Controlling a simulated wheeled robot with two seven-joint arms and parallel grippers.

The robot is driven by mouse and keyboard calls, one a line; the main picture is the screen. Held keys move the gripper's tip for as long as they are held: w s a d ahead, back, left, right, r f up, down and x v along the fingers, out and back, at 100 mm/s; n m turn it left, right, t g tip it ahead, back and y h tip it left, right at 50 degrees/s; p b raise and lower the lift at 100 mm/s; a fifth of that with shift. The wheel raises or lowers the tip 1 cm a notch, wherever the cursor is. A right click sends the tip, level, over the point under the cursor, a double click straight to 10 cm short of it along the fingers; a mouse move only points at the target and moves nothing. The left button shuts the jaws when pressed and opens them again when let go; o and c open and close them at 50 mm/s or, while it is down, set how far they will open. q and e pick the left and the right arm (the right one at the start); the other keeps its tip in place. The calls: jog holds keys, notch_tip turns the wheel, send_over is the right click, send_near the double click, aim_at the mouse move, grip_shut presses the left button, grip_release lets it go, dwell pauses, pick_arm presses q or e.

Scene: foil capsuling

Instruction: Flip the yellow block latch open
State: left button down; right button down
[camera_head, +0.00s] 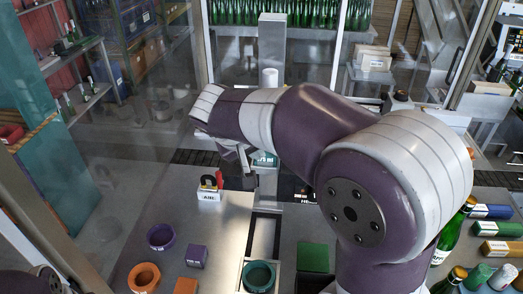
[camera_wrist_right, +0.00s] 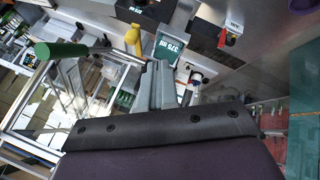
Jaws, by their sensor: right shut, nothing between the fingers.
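A yellow upright piece, which looks like the yellow block latch (camera_wrist_right: 133,40), stands beside a black block (camera_wrist_right: 140,13) in the right wrist view. I cannot make it out in the head view, where my right arm covers much of that area. My right gripper (camera_wrist_right: 160,68) is shut and empty. Its fingertips point toward a teal block marked 375 ml (camera_wrist_right: 171,47), to the right of and apart from the yellow piece in that view. In the head view the right gripper (camera_head: 246,158) hangs near the teal block (camera_head: 264,158), partly hidden. My left gripper is not in view.
A white ABC block (camera_head: 209,195) with a red and black top stands on the left table (camera_head: 225,225). Purple and orange rings (camera_head: 161,237) (camera_head: 144,277) and a purple block (camera_head: 197,255) lie nearer. A green-ended bar (camera_wrist_right: 62,50) shows at left in the wrist view.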

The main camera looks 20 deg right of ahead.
jog(key=w+d+f+b, duration=0.3)
jog(key=d+f+b, duration=0.5)
jog(key=shift+w+d, duration=0.25)
jog(key=shift+f, duration=0.1)
jog(key=shift+s+d+n+y+b, duration=0.15)
jog(key=shift+s+d+n, duration=0.25)
jog(key=shift+d, duration=0.25)
jog(key=shift+s+d+n+y+b, duration=0.15)
jog(key=shift+s+d+n, duration=0.15)
jog(key=shift+s+d, duration=0.25)
jog(key=shift+w, duration=0.1)
jog(key=shift+w, duration=0.1)
